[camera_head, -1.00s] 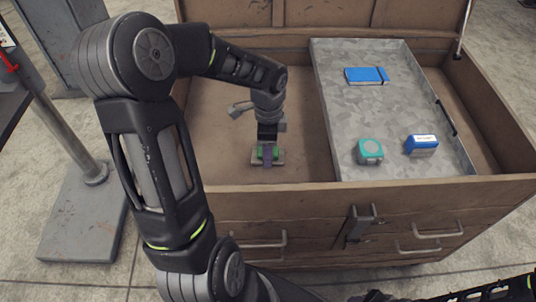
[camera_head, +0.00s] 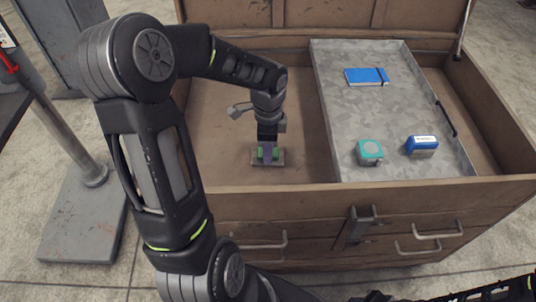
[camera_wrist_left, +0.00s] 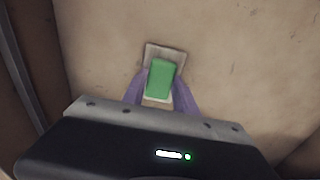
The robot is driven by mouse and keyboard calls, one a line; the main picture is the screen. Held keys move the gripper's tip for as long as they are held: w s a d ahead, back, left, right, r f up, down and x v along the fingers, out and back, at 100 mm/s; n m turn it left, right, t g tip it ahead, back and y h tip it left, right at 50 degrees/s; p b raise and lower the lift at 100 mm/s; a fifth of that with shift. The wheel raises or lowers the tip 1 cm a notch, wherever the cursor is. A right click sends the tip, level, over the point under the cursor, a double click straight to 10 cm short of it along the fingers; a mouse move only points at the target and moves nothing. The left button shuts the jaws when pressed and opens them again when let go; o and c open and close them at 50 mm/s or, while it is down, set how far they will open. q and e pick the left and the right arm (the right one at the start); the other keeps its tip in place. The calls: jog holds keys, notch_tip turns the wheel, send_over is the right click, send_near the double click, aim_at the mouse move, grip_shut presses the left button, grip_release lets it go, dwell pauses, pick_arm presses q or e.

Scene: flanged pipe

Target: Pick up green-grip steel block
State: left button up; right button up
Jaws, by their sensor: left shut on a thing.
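The green-grip steel block (camera_head: 256,158) is in the left, open part of the wooden chest, with a flat grey base and a green grip. My left gripper (camera_head: 267,153) points down and is shut on the green grip. In the left wrist view the block (camera_wrist_left: 163,79) shows its green top between two purple fingers (camera_wrist_left: 160,97), with the pale base beneath. I cannot tell whether the base touches the chest floor. My right gripper is not in view.
The wooden chest (camera_head: 300,200) has walls close around the left arm. A grey metal tray (camera_head: 350,115) on the right holds a blue notebook (camera_head: 366,76), a teal-topped block (camera_head: 370,151) and a blue-and-white block (camera_head: 421,146). The chest floor left of the block is clear.

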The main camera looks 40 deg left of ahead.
pick_arm(q)
grip_shut()
jog(key=shift+r, duration=0.1)
dwell(0.3)
notch_tip(320, 180, up, 10)
jog(key=p, duration=0.1)
jog(key=shift+p, duration=0.4)
dwell(0.5)
